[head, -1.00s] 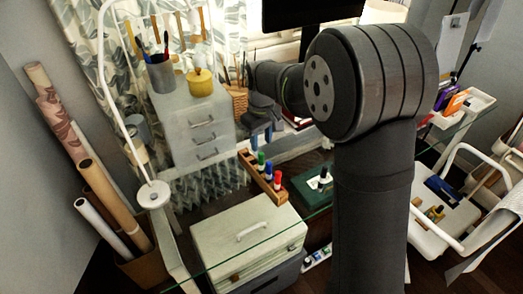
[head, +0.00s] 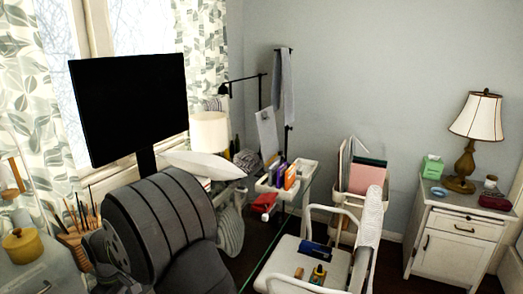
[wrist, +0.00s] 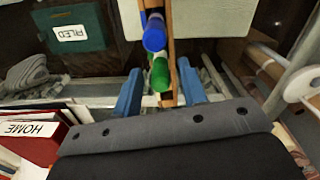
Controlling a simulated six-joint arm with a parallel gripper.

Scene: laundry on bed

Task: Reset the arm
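My gripper (wrist: 159,72) shows in the wrist view as two blue fingers spread apart, with nothing held between them. Beyond the fingers is a wooden rack (wrist: 172,45) with a blue marker (wrist: 154,33) and a green marker (wrist: 160,74). The rack lines up with the gap between the fingers, but I cannot tell how far off it is. In the head view only my dark arm shows, at the lower left; the gripper is out of that view.
A black monitor (head: 130,105) stands behind my arm. The wrist view shows a green box (wrist: 72,28) and a red binder (wrist: 38,145).

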